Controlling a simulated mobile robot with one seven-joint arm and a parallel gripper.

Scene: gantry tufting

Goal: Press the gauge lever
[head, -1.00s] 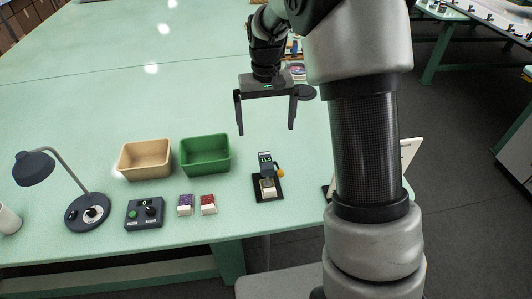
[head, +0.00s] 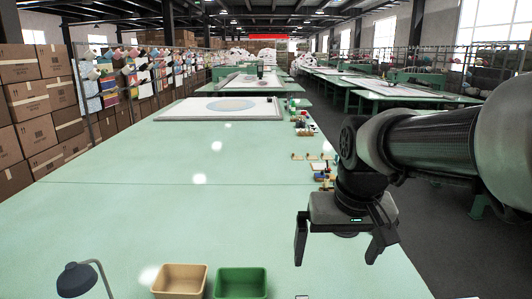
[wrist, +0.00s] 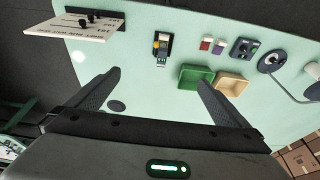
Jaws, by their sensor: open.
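In the head view the gauge is almost wholly below the lower edge. My gripper (head: 336,252) is open and empty above the table, fingers pointing down. In the wrist view my gripper (wrist: 159,80) has its fingers wide apart, with clear space between them and the gauge.
A tan bin (wrist: 231,83) and a green bin (wrist: 195,76) stand near the gauge. A white lettered board (wrist: 75,27) is on the gauge's other side. Table (head: 150,225) is broadly clear.

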